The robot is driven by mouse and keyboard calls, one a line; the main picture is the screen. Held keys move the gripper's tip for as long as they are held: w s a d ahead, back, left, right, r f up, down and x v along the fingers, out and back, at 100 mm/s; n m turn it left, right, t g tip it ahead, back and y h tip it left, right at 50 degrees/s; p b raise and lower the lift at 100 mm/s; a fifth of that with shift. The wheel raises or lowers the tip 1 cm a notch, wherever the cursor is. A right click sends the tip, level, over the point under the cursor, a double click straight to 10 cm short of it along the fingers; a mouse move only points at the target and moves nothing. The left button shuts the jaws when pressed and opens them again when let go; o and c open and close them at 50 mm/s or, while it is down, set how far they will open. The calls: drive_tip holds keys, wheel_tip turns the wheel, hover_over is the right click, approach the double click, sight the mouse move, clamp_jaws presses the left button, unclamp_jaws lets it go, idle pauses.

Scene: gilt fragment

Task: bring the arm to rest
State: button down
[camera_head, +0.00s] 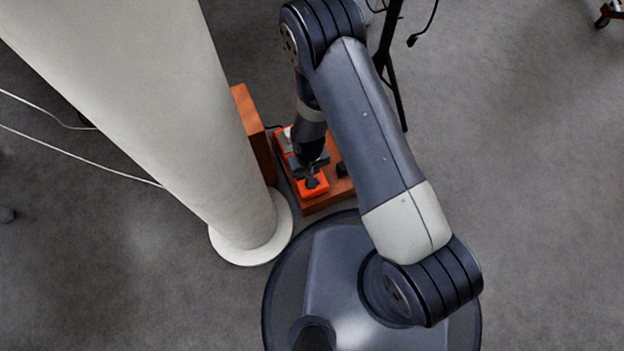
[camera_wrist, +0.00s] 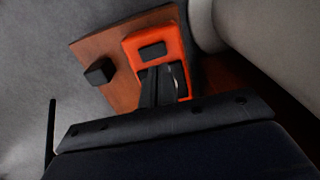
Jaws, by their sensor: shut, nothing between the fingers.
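My gripper (camera_head: 312,181) points down over a small wooden surface (camera_head: 342,188) beside the white column. Its fingers are shut and hold nothing. In the wrist view the shut fingers (camera_wrist: 164,84) overlap an orange piece (camera_wrist: 133,44) with a dark rectangular patch on it. The orange piece also shows in the head view (camera_head: 322,187), just under the fingertips. I cannot tell whether the fingers touch it. My arm is bent, with its elbow high and its forearm hanging down.
A thick white column (camera_head: 170,110) with a round foot stands close to the left of my gripper. An upright wooden panel (camera_head: 254,130) is between them. A small black block (camera_wrist: 100,71) sits on the wooden surface. A black stand (camera_head: 391,75) is behind my arm. Open grey floor lies right.

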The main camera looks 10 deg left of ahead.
drive_tip(key=shift+r, duration=0.35)
wheel_tip(320, 180, down, 7)
drive_tip(key=b, duration=0.4)
drive_tip(key=shift+f, duration=0.15)
drive_tip(key=shift+r, duration=0.2)
drive_tip(key=shift+r, duration=0.1)
